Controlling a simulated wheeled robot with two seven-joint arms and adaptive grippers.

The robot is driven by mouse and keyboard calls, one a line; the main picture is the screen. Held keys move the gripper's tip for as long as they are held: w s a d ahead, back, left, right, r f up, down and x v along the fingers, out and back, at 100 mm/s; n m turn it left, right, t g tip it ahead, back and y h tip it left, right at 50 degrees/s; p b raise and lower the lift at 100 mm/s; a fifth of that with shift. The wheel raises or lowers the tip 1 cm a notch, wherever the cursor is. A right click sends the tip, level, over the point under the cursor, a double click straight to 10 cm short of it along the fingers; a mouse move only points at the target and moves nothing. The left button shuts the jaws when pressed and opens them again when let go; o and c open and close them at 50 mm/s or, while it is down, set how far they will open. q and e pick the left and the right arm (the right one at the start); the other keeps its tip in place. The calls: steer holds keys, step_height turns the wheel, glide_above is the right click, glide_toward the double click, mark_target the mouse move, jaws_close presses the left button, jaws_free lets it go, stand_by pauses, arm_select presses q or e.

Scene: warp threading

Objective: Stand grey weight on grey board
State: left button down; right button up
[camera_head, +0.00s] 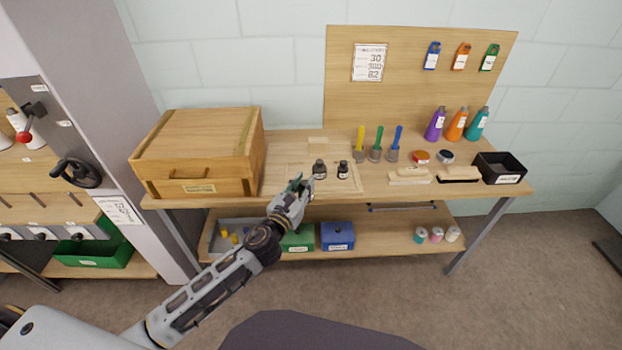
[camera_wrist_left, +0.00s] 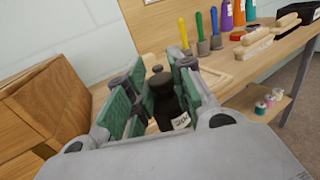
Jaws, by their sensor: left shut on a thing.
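Two dark grey knobbed weights with pale labels show side by side in the head view, a left one (camera_head: 320,169) and a right one (camera_head: 343,170). My left gripper (camera_head: 298,186) reaches in from the front left at the left weight. In the left wrist view a dark weight (camera_wrist_left: 163,103) with a white label sits between the green-padded fingers (camera_wrist_left: 155,98), which are shut on it. Its base is hidden. A flat pale wooden board (camera_head: 293,170) lies on the bench around the weights. I see no clearly grey board. My right gripper is not in view.
A wooden chest (camera_head: 200,150) stands left of the gripper. To the right are colored-handled tools (camera_head: 376,153), brushes (camera_head: 408,176), bottles (camera_head: 456,125) and a black tray (camera_head: 500,168). Green and blue bins (camera_head: 338,236) are on the lower shelf.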

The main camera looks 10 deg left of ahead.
arm_select(q)
steer(key=s+a+f+n+y+p, duration=0.1)
steer(key=s+a+f+n+y, duration=0.1)
steer(key=s+a+y, duration=0.1)
steer(key=shift+s+a+f, duration=0.3)
steer(key=shift+s+a, duration=0.4)
steer(key=shift+a, duration=0.65)
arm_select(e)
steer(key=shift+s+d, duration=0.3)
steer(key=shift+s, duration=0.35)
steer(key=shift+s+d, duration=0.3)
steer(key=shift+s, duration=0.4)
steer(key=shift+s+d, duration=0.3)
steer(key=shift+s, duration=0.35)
arm_select(q)
steer(key=shift+d, duration=0.15)
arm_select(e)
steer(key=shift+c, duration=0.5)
